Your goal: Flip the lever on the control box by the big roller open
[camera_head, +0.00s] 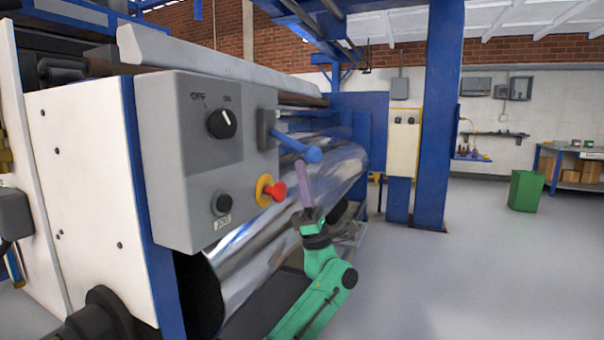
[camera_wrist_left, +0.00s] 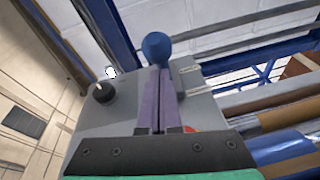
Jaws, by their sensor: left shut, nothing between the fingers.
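The grey control box (camera_head: 185,160) hangs at the near end of the big shiny roller (camera_head: 265,255). Its lever (camera_head: 290,141) sticks out to the right from a grey bracket on the box side, sloping slightly down to a blue ball knob (camera_head: 313,154). My left gripper (camera_head: 301,166) points up, its purple fingers closed together and empty, tips just below the lever near the knob. In the left wrist view the knob (camera_wrist_left: 156,45) shows just beyond the fingertips (camera_wrist_left: 158,72); I cannot tell whether they touch. My right gripper is not in view.
The box front carries an OFF/ON rotary switch (camera_head: 221,123) and a black jog button (camera_head: 221,203). A red knob on a yellow base (camera_head: 272,191) sits just below the lever, close left of my fingers.

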